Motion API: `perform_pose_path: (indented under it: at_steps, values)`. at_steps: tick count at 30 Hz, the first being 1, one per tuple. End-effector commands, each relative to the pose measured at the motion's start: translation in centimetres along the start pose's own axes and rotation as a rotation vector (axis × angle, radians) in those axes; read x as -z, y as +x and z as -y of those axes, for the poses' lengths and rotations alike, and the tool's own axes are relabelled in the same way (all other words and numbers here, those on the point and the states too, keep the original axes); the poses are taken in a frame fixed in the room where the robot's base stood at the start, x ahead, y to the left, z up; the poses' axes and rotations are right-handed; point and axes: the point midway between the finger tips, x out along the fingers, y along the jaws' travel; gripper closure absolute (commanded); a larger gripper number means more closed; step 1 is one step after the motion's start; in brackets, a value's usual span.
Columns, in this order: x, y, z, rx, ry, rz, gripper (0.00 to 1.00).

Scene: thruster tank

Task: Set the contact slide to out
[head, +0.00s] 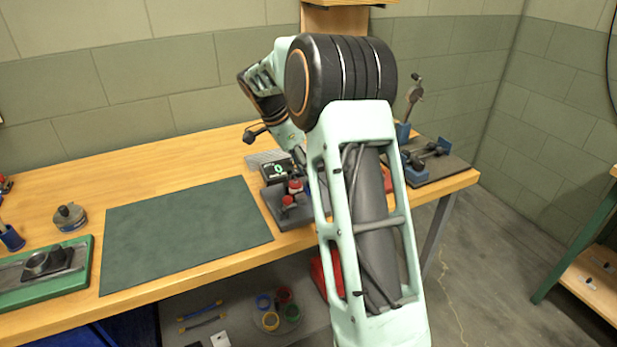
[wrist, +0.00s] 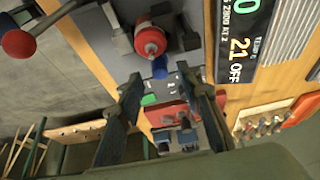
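A dark device with a small lit display (head: 279,168) and red knobs (head: 294,188) stands on the workbench beside my arm. In the wrist view its display (wrist: 241,40) reads "21" and "OFF" at the upper right. A red round knob (wrist: 149,40) with a blue part (wrist: 160,68) below it is at the upper middle. I cannot tell for sure which part is the contact slide, nor its position. My gripper (wrist: 158,80) is open, its two fingers apart, with nothing visibly held. In the head view my arm hides the gripper's fingers.
A red-ended lever (wrist: 21,42) is at the upper left of the wrist view. A red block (wrist: 172,115) lies beyond the fingers. A green mat (head: 185,232) covers the clear middle of the bench (head: 90,190). A vise-like fixture (head: 430,160) stands at the right end.

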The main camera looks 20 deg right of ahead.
Motion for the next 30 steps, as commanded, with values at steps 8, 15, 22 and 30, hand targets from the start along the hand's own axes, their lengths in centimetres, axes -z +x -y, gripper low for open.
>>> perform_pose_path:
  at_steps: [8, 15, 22, 30]
  values:
    - [0.0, 2.4, 0.0, 0.001, 0.0, 0.0, 0.67]
    - [0.0, 2.5, 0.0, 0.001, 0.0, 0.0, 0.67]
    - [0.0, 2.5, 0.0, 0.001, 0.0, 0.0, 0.89]
    - [0.0, 2.5, 0.0, 0.002, 0.0, 0.0, 1.0]
